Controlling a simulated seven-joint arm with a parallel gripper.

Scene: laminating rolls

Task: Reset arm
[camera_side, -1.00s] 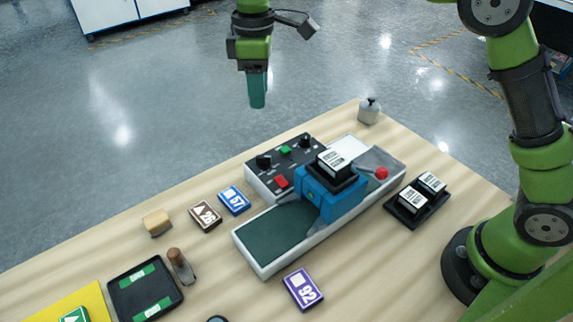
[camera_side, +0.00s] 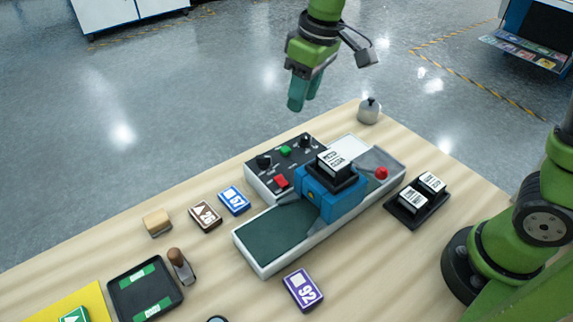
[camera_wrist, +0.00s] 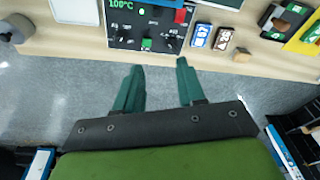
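My gripper (camera_side: 303,92) is raised past the far edge of the table in the side view, well above and behind the laminating machine. In the wrist view my gripper (camera_wrist: 158,85) shows its two green fingers spread apart with nothing between them. The laminating machine (camera_side: 327,203) has a blue housing with a black and white labelled roll block (camera_side: 334,163) on top. Its black control panel (camera_side: 286,163) has a red and a green button; the panel also shows in the wrist view (camera_wrist: 143,22), with a 100°C readout.
A grey weight (camera_side: 369,110) stands at the table's back corner. A black holder (camera_side: 401,220) with two labelled rolls is right of the machine. Blue, brown and purple cards (camera_side: 303,289), a wooden block (camera_side: 157,222), a stamp (camera_side: 181,266) and a black tray (camera_side: 120,286) lie left and front.

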